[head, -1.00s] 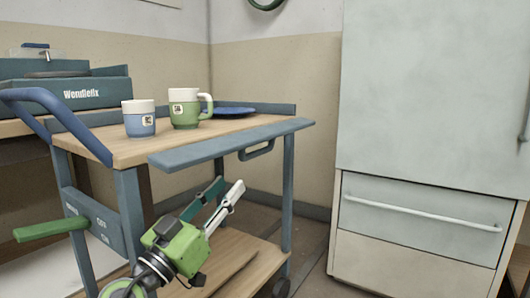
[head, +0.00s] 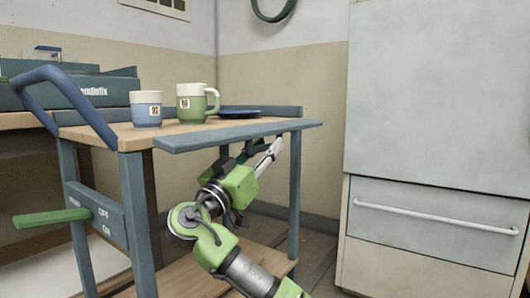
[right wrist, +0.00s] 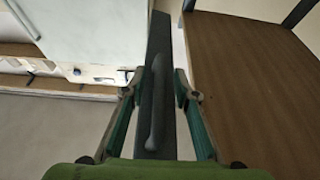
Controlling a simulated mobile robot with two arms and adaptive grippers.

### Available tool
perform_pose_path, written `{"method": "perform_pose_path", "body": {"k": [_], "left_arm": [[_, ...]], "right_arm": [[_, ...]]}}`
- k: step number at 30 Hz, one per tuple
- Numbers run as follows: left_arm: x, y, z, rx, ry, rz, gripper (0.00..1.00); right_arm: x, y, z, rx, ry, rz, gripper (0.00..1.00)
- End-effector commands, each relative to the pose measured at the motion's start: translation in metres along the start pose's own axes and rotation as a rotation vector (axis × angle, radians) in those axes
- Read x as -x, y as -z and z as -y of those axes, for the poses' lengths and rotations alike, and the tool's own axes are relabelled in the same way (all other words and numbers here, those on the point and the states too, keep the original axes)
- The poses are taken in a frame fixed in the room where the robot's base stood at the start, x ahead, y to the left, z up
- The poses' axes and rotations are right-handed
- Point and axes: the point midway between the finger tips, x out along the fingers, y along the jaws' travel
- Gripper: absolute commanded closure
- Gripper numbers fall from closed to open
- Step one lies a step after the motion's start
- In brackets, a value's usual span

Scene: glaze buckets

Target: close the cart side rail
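The cart side rail (head: 225,135) is a long grey-blue bar along the near edge of the cart's wooden top (head: 180,127). It sticks out flat toward me, slightly lower than the top. In the right wrist view the rail (right wrist: 160,40) runs up the picture, with its bar handle (right wrist: 156,100) along it. My right gripper (head: 264,150) is just under the rail, at the handle, which it mostly hides in the head view. In the right wrist view its fingers (right wrist: 156,88) are open, one on each side of the handle, with gaps visible. My left gripper is not in view.
A blue-white mug (head: 146,108), a green-white mug (head: 193,104) and a blue plate (head: 239,113) stand on the cart. A green lever (head: 52,217) sticks out from its switch panel (head: 97,210). A pale cabinet (head: 430,100) stands right, beyond a floor gap.

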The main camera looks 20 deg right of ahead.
Motion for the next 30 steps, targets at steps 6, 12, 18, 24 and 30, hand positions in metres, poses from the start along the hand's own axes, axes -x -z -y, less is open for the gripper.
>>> {"method": "perform_pose_path", "body": {"k": [6,12,18,24,30], "left_arm": [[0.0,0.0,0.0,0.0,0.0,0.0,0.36],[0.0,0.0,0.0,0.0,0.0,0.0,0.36],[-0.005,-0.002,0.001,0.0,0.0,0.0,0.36],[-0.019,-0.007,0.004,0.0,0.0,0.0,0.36],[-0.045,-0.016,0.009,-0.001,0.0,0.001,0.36]], "right_arm": [[0.0,0.0,0.0,0.0,0.0,0.0,0.91],[0.0,0.0,0.0,0.001,0.0,0.0,1.0],[0.0,0.001,-0.001,0.019,0.008,0.001,1.0],[-0.002,0.006,-0.003,0.093,0.039,0.003,1.0],[-0.006,0.014,-0.008,0.23,0.095,0.004,1.0]]}}
